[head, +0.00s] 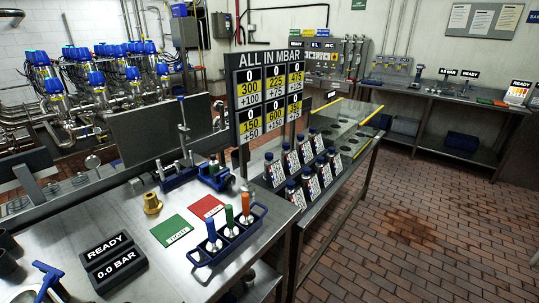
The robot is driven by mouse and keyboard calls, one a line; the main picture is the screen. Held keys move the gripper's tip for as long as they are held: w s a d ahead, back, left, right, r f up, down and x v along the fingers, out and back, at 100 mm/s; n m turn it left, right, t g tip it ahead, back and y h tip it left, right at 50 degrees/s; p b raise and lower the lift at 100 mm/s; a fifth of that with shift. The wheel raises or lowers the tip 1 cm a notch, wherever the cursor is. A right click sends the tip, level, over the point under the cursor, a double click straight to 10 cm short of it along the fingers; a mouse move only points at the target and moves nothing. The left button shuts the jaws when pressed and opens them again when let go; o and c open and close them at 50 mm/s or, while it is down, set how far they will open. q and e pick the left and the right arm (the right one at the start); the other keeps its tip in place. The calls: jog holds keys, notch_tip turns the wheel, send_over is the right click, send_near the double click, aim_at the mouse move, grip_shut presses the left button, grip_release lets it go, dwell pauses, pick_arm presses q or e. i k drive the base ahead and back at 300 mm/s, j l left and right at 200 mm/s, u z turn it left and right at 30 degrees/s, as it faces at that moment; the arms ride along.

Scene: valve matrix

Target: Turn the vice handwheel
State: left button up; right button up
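A small blue vice (216,176) stands on the steel workbench (130,215), near its back right edge. A small round metal part shows at its right side, but it is too small to tell whether this is the handwheel. A second blue fixture (178,178) with an upright post stands just left of the vice. Neither of my grippers is in view, and nothing is touching the vice.
A blue rack with coloured-handled tools (230,240), green card (175,231), red card (206,207), brass fitting (152,203) and black display (113,262) lie on the bench. A number board (268,95) rises behind. The tiled floor at right is clear.

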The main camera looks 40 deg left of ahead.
aim_at(230, 180)
jog(key=i+u, duration=0.2)
jog(key=i, duration=0.35)
jog(key=i+l+u, duration=0.15)
jog(key=i, duration=0.4)
jog(key=i+l+u, duration=0.2)
jog(key=i, duration=0.3)
jog(key=i+l+u, duration=0.15)
jog(key=i+l, duration=0.2)
jog(key=i, duration=0.15)
jog(key=i+l+u, duration=0.2)
jog(key=i+l, duration=0.15)
jog(key=i, duration=0.15)
